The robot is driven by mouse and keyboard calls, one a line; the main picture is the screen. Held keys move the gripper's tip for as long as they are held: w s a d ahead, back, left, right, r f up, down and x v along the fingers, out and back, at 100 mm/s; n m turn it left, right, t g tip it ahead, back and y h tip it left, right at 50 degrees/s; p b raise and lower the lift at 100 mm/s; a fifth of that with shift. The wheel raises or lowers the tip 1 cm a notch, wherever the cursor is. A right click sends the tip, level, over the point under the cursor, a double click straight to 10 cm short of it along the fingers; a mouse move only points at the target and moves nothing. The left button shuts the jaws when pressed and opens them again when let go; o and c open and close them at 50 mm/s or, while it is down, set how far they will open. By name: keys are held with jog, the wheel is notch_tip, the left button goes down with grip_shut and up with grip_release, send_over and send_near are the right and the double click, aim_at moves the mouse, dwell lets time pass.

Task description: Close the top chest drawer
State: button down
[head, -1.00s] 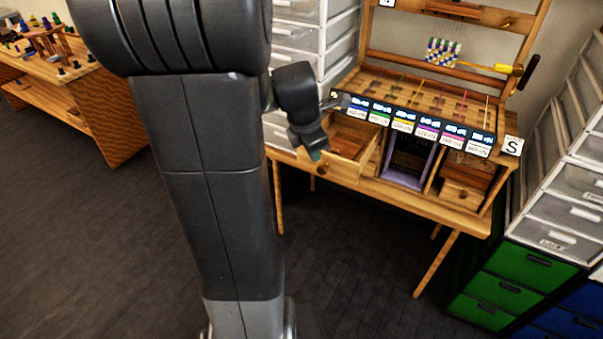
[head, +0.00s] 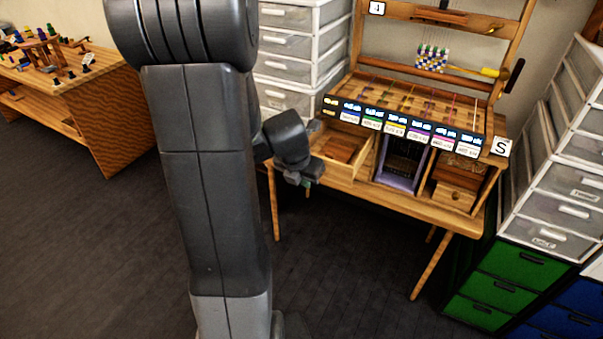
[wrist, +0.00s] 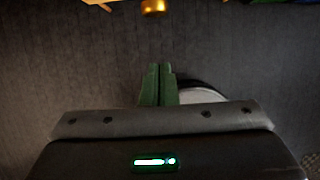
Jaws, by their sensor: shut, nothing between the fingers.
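An open wooden drawer (head: 348,168) juts out from the left part of the wooden desk in the head view. Its inside shows from above, and my gripper overlaps its left part. My gripper (head: 303,181) is just in front of and below the drawer's left end in that view. In the wrist view the green fingers (wrist: 158,86) are pressed together with nothing between them. A brass knob (wrist: 152,7) shows at the top edge there, ahead of and apart from the fingertips. I cannot tell for certain that it belongs to this drawer.
The desk (head: 420,208) holds a labelled bead tray (head: 410,135) and a smaller drawer (head: 455,196) at right. White drawer towers (head: 287,68) stand behind left, green drawers (head: 492,287) at right. The dark floor in front is clear.

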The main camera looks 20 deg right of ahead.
jog(key=shift+w+d+f+p, duration=0.25)
jog(key=shift+w+d+f, duration=0.3)
jog(key=shift+w+d, duration=0.35)
jog(key=shift+w+d+f+p, duration=0.2)
jog(key=shift+w+d+f, duration=0.45)
jog(key=shift+d, duration=0.3)
jog(key=shift+w+r, duration=0.1)
jog(key=shift+r, duration=0.05)
